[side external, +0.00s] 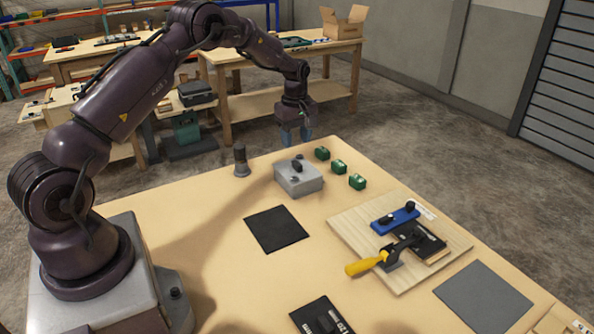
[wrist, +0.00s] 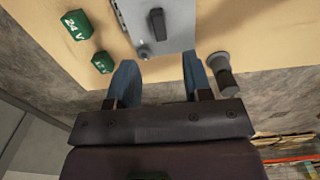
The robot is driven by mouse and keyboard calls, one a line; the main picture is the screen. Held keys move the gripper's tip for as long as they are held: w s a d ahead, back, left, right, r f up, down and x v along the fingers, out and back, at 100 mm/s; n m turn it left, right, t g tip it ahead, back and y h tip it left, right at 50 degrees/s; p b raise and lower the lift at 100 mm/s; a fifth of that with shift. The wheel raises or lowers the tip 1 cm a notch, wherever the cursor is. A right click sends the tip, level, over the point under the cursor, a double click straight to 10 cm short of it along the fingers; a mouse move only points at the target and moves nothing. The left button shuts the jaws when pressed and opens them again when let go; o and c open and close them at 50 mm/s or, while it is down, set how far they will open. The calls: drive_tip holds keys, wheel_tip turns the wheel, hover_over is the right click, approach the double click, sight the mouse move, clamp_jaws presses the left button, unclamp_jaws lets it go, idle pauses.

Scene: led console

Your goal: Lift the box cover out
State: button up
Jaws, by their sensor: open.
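A grey box (side external: 300,186) stands near the far edge of the tan table. Its grey cover (side external: 286,170) lies on top and has a black handle (side external: 297,165). In the wrist view the cover (wrist: 175,17) and its handle (wrist: 159,24) show at the top centre. My gripper (side external: 296,137) is in the air above and behind the box, by the far table edge. In the wrist view its blue fingers (wrist: 160,68) are apart with nothing between them. The handle is ahead of the fingertips, not between them.
Several small green blocks (side external: 339,166) stand right of the box. A dark cylindrical post (side external: 241,161) stands just left of it. A black mat (side external: 276,229) lies in front. A wooden board (side external: 350,232) with a yellow-handled clamp (side external: 366,266) is at the right, beside a grey mat (side external: 484,296).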

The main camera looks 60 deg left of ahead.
sight(298, 164)
drive_tip(key=f, duration=0.5)
drive_tip(key=d+f, duration=0.1)
drive_tip(key=f, duration=0.1)
drive_tip(key=shift+f, duration=0.15)
drive_tip(key=shift+c, duration=0.4)
clamp_jaws()
